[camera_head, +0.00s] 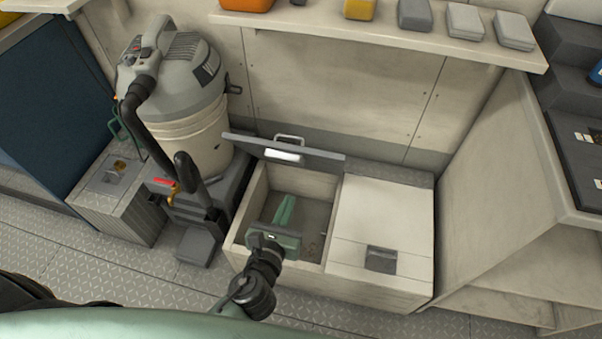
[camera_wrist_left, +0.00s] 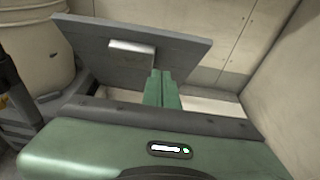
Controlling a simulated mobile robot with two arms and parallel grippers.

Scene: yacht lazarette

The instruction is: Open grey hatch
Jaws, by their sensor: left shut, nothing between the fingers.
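The grey hatch (camera_head: 312,157) stands raised at the back of an open bin (camera_head: 258,200). Its underside carries a pale plate, and a metal handle shows above its far edge. In the left wrist view the raised grey hatch (camera_wrist_left: 120,50) fills the upper left, with the pale plate on it. My left gripper (camera_head: 285,208) is shut and empty, its green fingers over the bin opening in front of the hatch. The fingers also show in the left wrist view (camera_wrist_left: 161,88); they overlap the hatch there, and I cannot tell if they touch it. My right gripper is not visible.
A closed pale lid with a dark latch (camera_head: 381,259) is right of the bin. A large vacuum (camera_head: 185,100) with a black hose stands close at left. A shelf (camera_head: 400,38) with several boxes runs above. A pale cabinet (camera_head: 510,190) bounds the right.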

